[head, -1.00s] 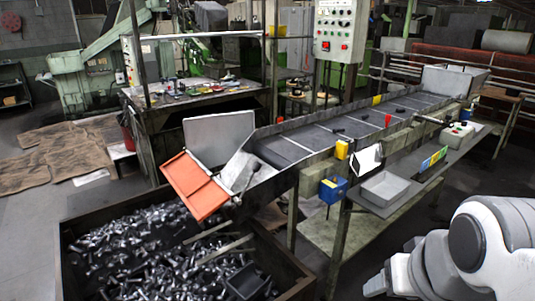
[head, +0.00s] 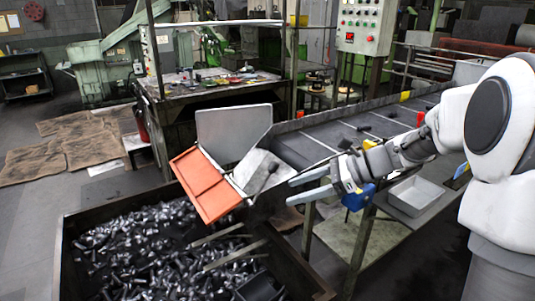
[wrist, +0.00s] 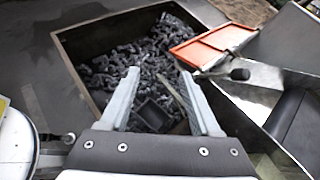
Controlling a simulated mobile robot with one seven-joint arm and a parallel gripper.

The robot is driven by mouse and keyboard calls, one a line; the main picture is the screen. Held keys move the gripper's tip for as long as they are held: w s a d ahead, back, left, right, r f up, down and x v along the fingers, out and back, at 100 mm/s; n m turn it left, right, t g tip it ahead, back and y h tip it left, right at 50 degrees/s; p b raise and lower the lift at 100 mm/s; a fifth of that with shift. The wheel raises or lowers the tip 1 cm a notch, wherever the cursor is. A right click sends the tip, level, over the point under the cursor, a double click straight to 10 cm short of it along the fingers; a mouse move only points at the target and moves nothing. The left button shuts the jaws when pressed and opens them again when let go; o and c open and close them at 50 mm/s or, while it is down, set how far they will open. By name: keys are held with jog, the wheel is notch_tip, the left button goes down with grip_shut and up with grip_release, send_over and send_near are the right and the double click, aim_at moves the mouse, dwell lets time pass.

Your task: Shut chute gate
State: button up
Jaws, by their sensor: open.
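The orange chute gate (head: 205,185) hangs tilted at the lower end of the metal chute (head: 242,172), over the bin's edge. It also shows at the upper right of the wrist view (wrist: 212,45). A lever with a dark knob (wrist: 240,74) sits on the chute beside the gate; in the head view the knob (head: 272,166) is small. My gripper (head: 307,184) is open and empty, in front of and to the right of the chute end. In the wrist view its fingers (wrist: 160,105) are spread over the bin, left of the knob, touching nothing.
A dark bin (head: 75,245) full of metal bolts stands below the gate. The conveyor (head: 330,135) runs up to the right behind my arm. A grey tray (head: 414,196) sits on a side shelf. A grey upright plate (head: 232,132) stands behind the gate.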

jog(key=w+d+f+m+t+y+b, duration=0.1)
jog(key=w+d+f+m+t+y, duration=0.1)
jog(key=w+d+f+m+t, duration=0.25)
jog(key=w+d+f+m+t+y, duration=0.1)
jog(key=w+d+m+y, duration=0.2)
jog(key=w+m, duration=0.35)
jog(key=w+a, duration=0.4)
jog(key=a, duration=0.4)
jog(key=w+a+n, duration=0.1)
jog(key=w+a, duration=0.3)
jog(key=a, duration=0.3)
jog(key=shift+w+a, duration=0.25)
jog(key=shift+a, duration=0.15)
jog(key=shift+r, duration=0.1)
grip_shut()
